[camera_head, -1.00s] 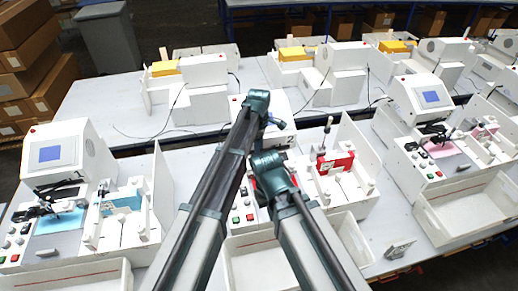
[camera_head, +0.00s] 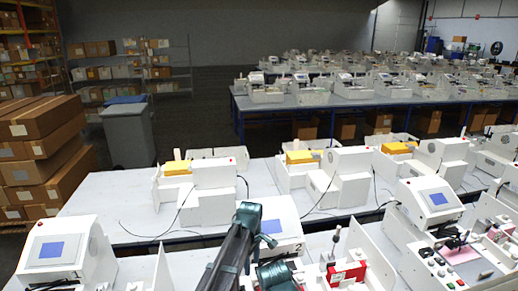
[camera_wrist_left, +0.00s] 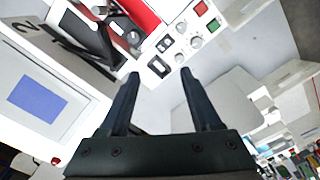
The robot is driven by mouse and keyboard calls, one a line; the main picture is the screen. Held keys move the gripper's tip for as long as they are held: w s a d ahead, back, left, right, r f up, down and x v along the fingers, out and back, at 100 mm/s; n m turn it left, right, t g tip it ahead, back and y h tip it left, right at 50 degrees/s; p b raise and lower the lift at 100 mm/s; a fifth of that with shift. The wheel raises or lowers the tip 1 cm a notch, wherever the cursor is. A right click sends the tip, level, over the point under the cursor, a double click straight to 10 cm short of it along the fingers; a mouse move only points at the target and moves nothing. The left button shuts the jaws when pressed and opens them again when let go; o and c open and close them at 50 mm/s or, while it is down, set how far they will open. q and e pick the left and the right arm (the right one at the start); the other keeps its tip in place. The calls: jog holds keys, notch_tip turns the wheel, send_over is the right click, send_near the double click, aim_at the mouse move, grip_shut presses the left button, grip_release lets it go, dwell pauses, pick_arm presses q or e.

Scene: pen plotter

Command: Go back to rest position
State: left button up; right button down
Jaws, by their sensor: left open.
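My left gripper (camera_wrist_left: 159,76) is open with two dark fingers apart and nothing between them in the left wrist view. It hangs by the white plotter station marked 2 (camera_head: 283,213), whose blue screen (camera_wrist_left: 38,104) and button panel (camera_wrist_left: 183,42) show in the left wrist view. In the head view my left arm rises from the bottom middle, its teal joint in front of that station; its fingers cannot be made out there. A second teal joint of mine shows at the bottom edge. My right gripper is not in view.
Other white stations stand at left (camera_head: 90,235) and right (camera_head: 425,200). A red block (camera_head: 347,273) sits just right of my arm. A row of machines with yellow blocks (camera_head: 177,168) is behind. Stacked cartons (camera_head: 40,150) and a grey bin (camera_head: 128,135) stand farther back.

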pick_arm(q)
jog(key=s+a+m, duration=1.2)
jog(key=s+a, duration=0.3)
jog(key=s, duration=0.4)
jog(key=s+d+f+m+b, duration=0.1)
jog(key=d+f+b, duration=0.2)
jog(key=f+b, duration=0.4)
jog(key=s+d+f+m+b, duration=0.1)
jog(key=d+f+b, duration=0.3)
jog(key=f+b, duration=0.4)
jog(key=s+d+f+m+y+b, duration=0.1)
jog(key=s+d+f+m+b, duration=0.1)
jog(key=f+b, duration=0.6)
jog(key=shift+s+d, duration=0.55)
jog(key=shift+d, duration=0.45)
